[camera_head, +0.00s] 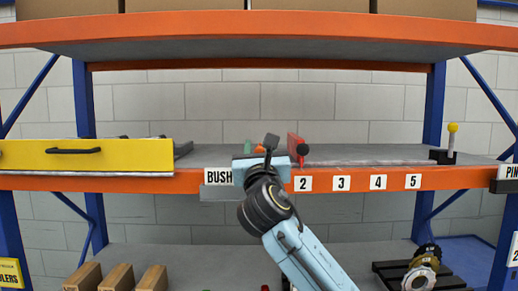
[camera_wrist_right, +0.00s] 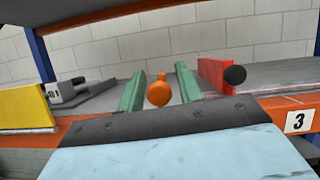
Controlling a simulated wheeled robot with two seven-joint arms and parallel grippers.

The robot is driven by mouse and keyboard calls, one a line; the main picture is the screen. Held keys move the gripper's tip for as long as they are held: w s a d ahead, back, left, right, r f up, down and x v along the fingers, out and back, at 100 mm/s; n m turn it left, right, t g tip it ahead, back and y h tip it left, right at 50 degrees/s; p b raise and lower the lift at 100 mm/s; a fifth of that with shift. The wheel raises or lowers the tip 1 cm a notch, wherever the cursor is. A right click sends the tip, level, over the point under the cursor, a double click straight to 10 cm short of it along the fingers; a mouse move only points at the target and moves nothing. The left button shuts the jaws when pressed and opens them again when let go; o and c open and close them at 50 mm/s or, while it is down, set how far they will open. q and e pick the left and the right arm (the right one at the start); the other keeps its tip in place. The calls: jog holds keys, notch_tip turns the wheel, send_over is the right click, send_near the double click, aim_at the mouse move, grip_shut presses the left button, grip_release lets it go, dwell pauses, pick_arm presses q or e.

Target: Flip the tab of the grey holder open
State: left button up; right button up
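A grey block-like piece (camera_wrist_right: 66,92), likely the grey holder, lies on the shelf at the left in the right wrist view, beside the yellow front. A small dark part (camera_wrist_right: 78,81) is on top of it; I cannot tell how its tab stands. In the head view, a grey piece (camera_head: 183,149) shows at the yellow front's right end. My right gripper (camera_head: 262,160) is at the shelf's front edge, right of the grey piece and apart from it. My left gripper is out of view.
A yellow front (camera_head: 90,155) is at the left. The shelf's right part (camera_head: 375,154) is mostly clear.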

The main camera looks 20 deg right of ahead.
jog(key=shift+o, duration=0.5)
jog(key=shift+s+f, duration=0.1)
jog(key=shift+s, duration=0.1)
jog(key=b+v, duration=0.2)
jog(key=v, duration=1.1)
jog(key=shift+b, duration=0.4)
jog(key=shift+a, duration=0.1)
